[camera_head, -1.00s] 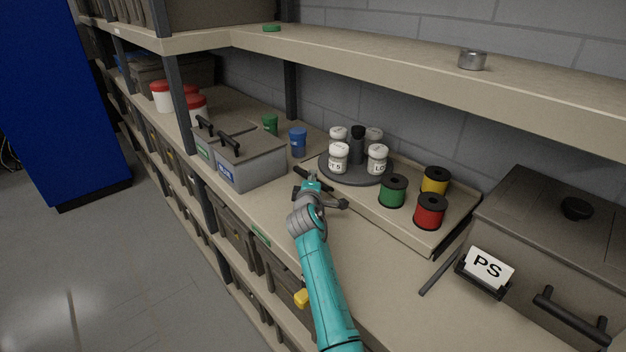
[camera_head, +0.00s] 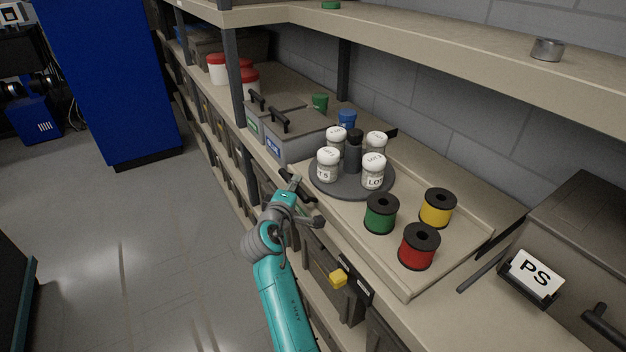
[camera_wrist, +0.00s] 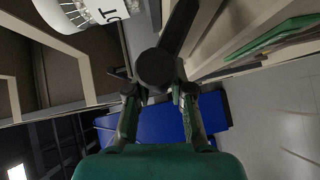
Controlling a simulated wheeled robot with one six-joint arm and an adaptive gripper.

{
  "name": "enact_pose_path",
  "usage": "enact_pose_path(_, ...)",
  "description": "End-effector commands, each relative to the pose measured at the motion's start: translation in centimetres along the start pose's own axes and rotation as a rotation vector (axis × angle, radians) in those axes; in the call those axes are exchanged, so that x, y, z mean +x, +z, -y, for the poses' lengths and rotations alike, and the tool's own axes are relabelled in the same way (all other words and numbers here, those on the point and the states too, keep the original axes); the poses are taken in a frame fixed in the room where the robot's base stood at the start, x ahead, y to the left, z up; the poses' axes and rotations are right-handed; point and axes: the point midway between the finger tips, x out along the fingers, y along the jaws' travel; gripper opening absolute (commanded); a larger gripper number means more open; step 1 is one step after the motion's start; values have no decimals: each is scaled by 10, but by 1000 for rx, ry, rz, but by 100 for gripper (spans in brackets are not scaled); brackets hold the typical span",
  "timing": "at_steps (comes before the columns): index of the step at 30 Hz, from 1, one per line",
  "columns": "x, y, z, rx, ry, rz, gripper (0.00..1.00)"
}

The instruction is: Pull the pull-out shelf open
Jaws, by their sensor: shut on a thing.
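The pull-out shelf (camera_head: 458,262) is a low beige tray on the long rack shelf. It stands partly drawn out, its front at the rack's front edge and bare shelf behind it. On it are a dark turntable (camera_head: 340,187) with several white-lidded jars and a dark centre post, and green, yellow and red spools. Its dark handle (camera_head: 310,194) is at the front left. My gripper (camera_head: 297,204) is shut on the handle; the fingers hide part of it. In the wrist view the handle (camera_wrist: 158,68) is a dark round-ended bar between my fingers (camera_wrist: 160,105).
Grey lidded bins (camera_head: 298,145) stand left of the tray. A yellow tab (camera_head: 338,279) sticks out below. An upper shelf (camera_head: 460,45) hangs above. The aisle floor (camera_head: 150,240) is clear.

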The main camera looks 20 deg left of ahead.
Motion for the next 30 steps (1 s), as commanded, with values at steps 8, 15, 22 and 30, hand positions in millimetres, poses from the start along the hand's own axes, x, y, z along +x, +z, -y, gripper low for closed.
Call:
enact_pose_path(8,-16,-16,6,-1,-2,0,0)
enact_pose_path(15,-17,-17,6,-1,-2,1,0)
enact_pose_path(22,-17,-17,6,-1,-2,0,34)
enact_pose_path(30,-17,-17,5,-1,-1,0,48)
